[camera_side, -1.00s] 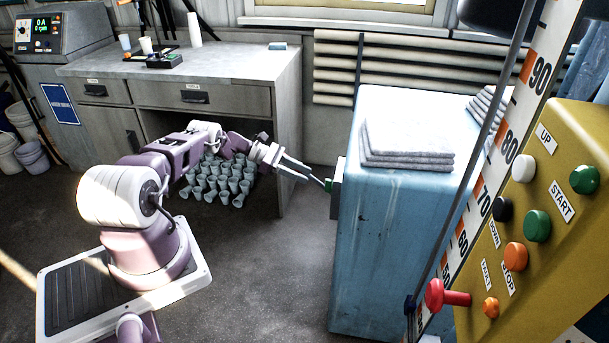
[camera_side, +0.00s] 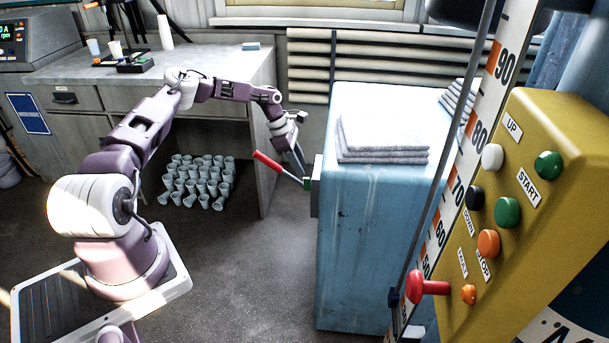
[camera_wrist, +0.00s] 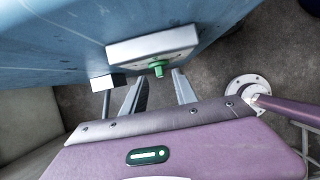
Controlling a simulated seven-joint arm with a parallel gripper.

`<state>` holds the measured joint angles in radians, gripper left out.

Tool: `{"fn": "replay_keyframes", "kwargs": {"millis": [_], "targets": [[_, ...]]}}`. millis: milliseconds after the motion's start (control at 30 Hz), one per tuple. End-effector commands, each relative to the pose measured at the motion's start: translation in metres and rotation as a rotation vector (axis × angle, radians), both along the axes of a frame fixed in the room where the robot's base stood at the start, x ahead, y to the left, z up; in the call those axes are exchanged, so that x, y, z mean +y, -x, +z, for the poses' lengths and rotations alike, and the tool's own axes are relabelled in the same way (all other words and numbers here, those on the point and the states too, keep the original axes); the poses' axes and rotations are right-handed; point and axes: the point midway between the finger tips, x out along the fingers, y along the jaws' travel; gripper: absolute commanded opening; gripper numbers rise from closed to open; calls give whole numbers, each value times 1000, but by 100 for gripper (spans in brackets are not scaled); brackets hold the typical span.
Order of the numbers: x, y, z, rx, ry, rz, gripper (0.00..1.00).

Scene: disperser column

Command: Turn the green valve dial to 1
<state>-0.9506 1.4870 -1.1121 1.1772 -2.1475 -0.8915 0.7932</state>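The green valve dial (camera_side: 307,184) sits on a grey plate (camera_side: 317,190) on the left face of the blue cabinet. A lever with a red handle (camera_side: 267,161) sticks out from the dial, up and to the left. My gripper (camera_side: 301,168) points down just above the dial and the lever's inner end. In the wrist view the green hub (camera_wrist: 157,68) shows between the tips of my two spread fingers, and my gripper (camera_wrist: 160,78) looks open. I cannot tell whether a finger touches the lever. The red handle and any dial numbers do not show in the wrist view.
The blue cabinet (camera_side: 355,250) carries folded grey cloths (camera_side: 385,140). A yellow button panel (camera_side: 540,190) and a numbered scale (camera_side: 455,200) stand at the right. Several cups (camera_side: 198,180) stand under the desk (camera_side: 215,72). The floor before the cabinet is clear.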

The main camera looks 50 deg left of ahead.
Motion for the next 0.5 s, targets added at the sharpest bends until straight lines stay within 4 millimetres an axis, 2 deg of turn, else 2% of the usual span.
{"fn": "replay_keyframes", "kwargs": {"millis": [100,200,500], "targets": [[-6,-6,-22,1,1,3,35],[-10,-10,-35,1,-1,4,35],[-11,-12,-41,0,-3,4,35]]}}
